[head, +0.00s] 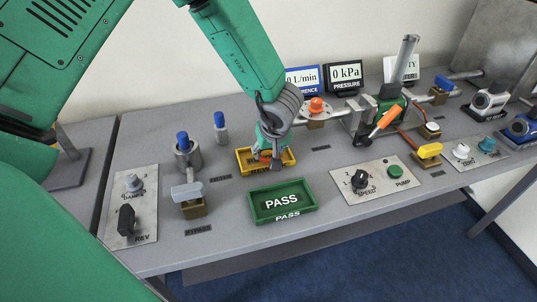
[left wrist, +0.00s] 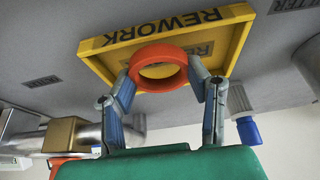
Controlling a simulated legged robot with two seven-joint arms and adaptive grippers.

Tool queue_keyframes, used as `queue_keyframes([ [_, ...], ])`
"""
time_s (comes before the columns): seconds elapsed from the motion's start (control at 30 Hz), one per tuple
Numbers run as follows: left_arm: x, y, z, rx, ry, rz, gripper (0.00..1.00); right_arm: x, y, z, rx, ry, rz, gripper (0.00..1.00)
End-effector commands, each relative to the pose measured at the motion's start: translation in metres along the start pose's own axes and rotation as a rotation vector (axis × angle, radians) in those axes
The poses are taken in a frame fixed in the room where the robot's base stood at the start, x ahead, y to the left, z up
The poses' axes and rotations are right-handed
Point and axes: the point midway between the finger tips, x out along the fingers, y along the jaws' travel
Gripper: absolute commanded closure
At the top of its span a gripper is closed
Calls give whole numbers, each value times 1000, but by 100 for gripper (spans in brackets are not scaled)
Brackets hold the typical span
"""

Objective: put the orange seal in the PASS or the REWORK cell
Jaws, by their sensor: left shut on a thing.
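The orange seal (left wrist: 160,86) is a ring held between the two fingertips of my left gripper (head: 265,158), and it shows clearly in the left wrist view. The yellow REWORK cell (head: 288,157) is a shallow tray, and my left gripper is over it with the seal. In the left wrist view the REWORK cell (left wrist: 218,50) lies behind the ring; I cannot tell whether the seal touches its floor. The green PASS cell (head: 256,208) is empty, in front of the REWORK cell. My right gripper is not in view.
A blue-topped fitting (head: 221,127) and a valve with a grey handle (head: 189,197) stand left of the cells. A control panel with a pump button (head: 395,171) lies to the right. Pipework with an orange-handled valve (head: 384,121) stands behind it. The table's front edge is near the PASS cell.

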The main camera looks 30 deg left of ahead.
Motion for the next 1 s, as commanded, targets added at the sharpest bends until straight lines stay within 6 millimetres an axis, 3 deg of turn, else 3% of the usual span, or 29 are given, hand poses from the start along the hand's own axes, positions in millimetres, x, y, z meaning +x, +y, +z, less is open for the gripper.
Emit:
queue_keyframes([
  [0.07,11,-2,2,-2,-2,0,83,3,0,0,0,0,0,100],
  [0.27,12,-4,0,-4,-4,3,83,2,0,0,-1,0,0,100],
  [0.3,12,-4,0,-4,-4,2,42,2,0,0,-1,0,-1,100],
  [0.33,12,-4,1,-4,-4,2,35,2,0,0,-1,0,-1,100],
  [0.73,1,1,4,-1,2,-1,35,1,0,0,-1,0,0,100],
  [1.0,-48,-2,0,-3,-1,4,35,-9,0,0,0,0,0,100],
])
